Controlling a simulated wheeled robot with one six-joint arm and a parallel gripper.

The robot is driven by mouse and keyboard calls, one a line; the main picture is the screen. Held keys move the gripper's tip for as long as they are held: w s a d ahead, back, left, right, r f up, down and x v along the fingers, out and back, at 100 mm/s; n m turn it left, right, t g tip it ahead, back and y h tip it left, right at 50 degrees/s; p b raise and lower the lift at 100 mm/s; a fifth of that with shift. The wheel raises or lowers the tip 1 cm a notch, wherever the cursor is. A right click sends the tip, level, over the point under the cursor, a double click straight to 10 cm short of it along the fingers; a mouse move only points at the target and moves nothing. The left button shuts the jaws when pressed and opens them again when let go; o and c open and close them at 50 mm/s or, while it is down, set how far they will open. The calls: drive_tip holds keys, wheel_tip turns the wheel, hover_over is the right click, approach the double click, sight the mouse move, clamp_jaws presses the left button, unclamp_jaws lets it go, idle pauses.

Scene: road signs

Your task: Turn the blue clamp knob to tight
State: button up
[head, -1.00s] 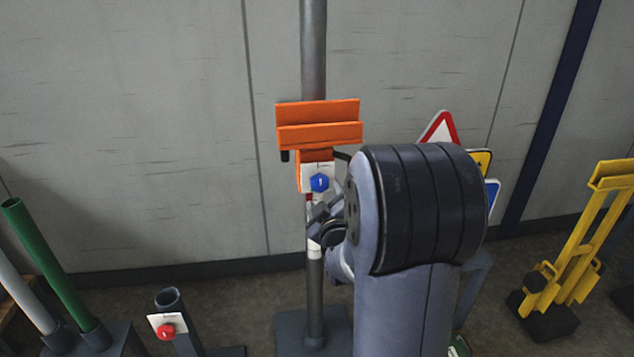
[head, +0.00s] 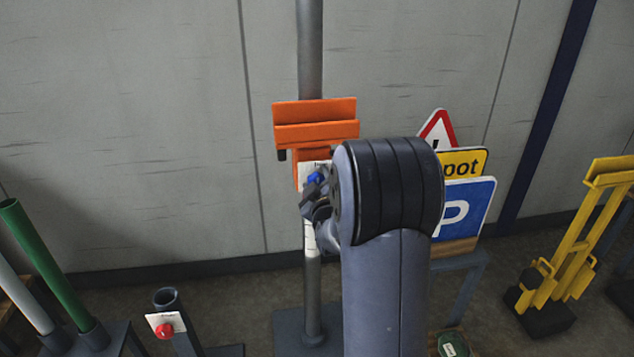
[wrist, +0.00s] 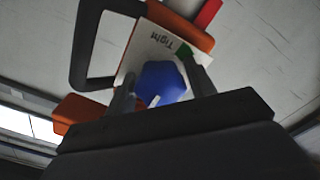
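The blue clamp knob (head: 315,178) sits on a white plate (head: 305,172) below the orange bracket on the upright grey post. In the wrist view the knob (wrist: 165,80) lies between the two fingers of my gripper (wrist: 160,78), one on each side. The fingers look spread around it, close to its sides; contact is not clear. The plate (wrist: 143,50) reads "Tight" by a green mark (wrist: 184,49). The knob's white pointer (wrist: 154,101) faces away from that mark. In the head view my gripper (head: 312,192) partly covers the knob.
The orange bracket (head: 316,122) is clamped to the post (head: 310,60). Signs (head: 465,205) lean to the right of my arm. A stand with a red knob (head: 165,329) is at lower left, beside a green tube (head: 50,265). A yellow stand (head: 575,240) is at right.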

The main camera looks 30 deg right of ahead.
drive_tip(key=c, duration=0.7)
drive_tip(key=shift+o, duration=0.2)
drive_tip(key=shift+f+b, duration=0.1)
drive_tip(key=shift+b, duration=0.25)
